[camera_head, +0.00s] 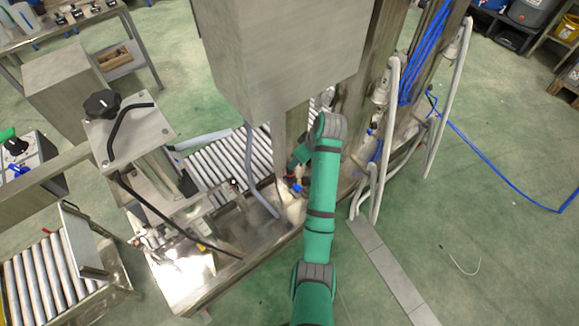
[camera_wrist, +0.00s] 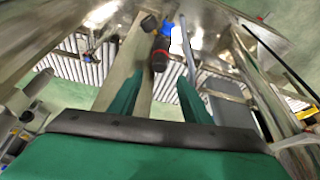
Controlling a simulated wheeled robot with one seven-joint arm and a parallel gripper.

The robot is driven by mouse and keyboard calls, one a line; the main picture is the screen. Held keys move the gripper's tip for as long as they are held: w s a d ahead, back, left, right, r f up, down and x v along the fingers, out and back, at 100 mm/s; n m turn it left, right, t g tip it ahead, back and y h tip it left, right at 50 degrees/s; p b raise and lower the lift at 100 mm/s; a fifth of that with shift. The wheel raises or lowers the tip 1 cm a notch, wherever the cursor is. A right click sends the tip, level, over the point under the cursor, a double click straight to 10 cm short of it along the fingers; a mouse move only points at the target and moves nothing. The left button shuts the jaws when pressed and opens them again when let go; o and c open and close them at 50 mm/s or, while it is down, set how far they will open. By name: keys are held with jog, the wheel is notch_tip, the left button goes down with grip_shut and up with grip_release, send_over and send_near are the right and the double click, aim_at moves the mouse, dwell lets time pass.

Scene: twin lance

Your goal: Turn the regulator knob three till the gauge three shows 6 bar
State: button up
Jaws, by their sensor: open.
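My gripper (camera_wrist: 157,85) is open in the wrist view, its two green fingers apart with nothing held between them. Past the fingertips is a dark regulator-like part (camera_wrist: 160,52) with a reddish end and a blue piece (camera_wrist: 167,28) behind it. A small black round part (camera_wrist: 149,23) sits beside it. I cannot tell whether this is knob three. In the head view my green arm reaches to the machine frame, and a small blue part (camera_head: 296,186) shows below its end. My fingers are not clear there. No gauge dial or reading can be made out.
A large grey metal box (camera_head: 285,50) hangs left of my arm. A roller conveyor (camera_head: 225,158) runs behind the machine bed. White hoses (camera_head: 388,130) and blue tubes (camera_head: 425,50) hang to the right. A grey hose (camera_wrist: 186,55) rises close to the right finger.

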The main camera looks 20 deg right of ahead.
jog(key=x, duration=0.8)
jog(key=shift+f, duration=0.35)
